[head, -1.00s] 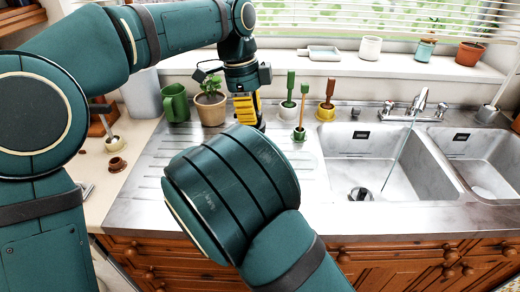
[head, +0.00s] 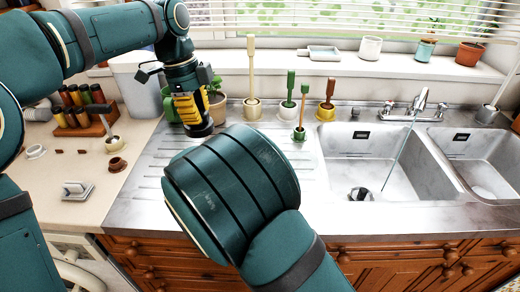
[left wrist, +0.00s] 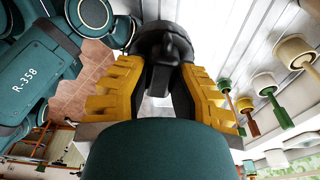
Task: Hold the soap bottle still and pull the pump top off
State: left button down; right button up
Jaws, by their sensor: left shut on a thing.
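My left gripper (head: 190,112), with yellow ribbed fingers, is above the left part of the steel drainboard and shut on a black thing (head: 201,130). In the left wrist view the black thing (left wrist: 163,45) sits between the finger ends. It has a round, wide far part and a narrower part toward the camera. I cannot tell whether it is the whole soap bottle or only the pump top. No separate soap bottle can be made out. My right arm fills the middle foreground and its gripper does not show.
A plant pot (head: 216,106) and green mug (head: 170,106) stand behind my left gripper. Several handled tools in round holders, one yellow (head: 326,110), stand along the back. The sink (head: 385,165) is at right. A spice rack (head: 85,122) and small dishes occupy the left counter.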

pick_arm(q)
jog(key=shift+r, duration=0.1)
dwell(0.6)
pick_arm(e)
jog(key=o, duration=1.3)
pick_arm(q)
jog(key=shift+r+p, duration=0.3)
jog(key=shift+p, duration=0.1)
pick_arm(e)
jog(key=shift+s+a+r, duration=0.1)
jog(key=shift+s+a, duration=0.6)
jog(key=shift+a, duration=0.05)
pick_arm(q)
jog(key=shift+r+p, duration=0.8)
pick_arm(e)
jog(key=shift+s+a, duration=2.45)
pick_arm(q)
jog(key=shift+r, duration=0.1)
notch_tip(320, 180, up, 6)
jog(key=p, duration=0.6)
jog(key=shift+r+p, duration=0.2)
jog(key=shift+p, duration=0.1)
jog(key=shift+f, duration=0.1)
pick_arm(e)
notch_tip(320, 180, up, 8)
